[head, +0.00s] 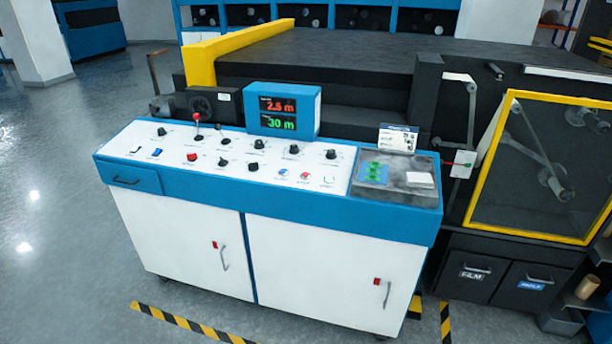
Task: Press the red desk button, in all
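The control desk (330,237) stands in the middle of the head view, with a white sloped top and blue trim. A red button (192,157) sits on the left half of its top, to the right of a blue switch (155,152). A second small red control (305,175) sits nearer the middle right, between a blue one (284,171) and a pale one (328,180). I cannot tell from their labels which is the desk button. A lever with a red knob (197,117) rises at the back left. Neither of my grippers is in view.
Black knobs (253,167) dot the desk top. A display box (283,109) reads 2.5 m and 30 m. A grey tray (398,178) holds green items at right. A dark machine with a yellow-framed door (477,165) stands right. The floor (60,240) is clear at left.

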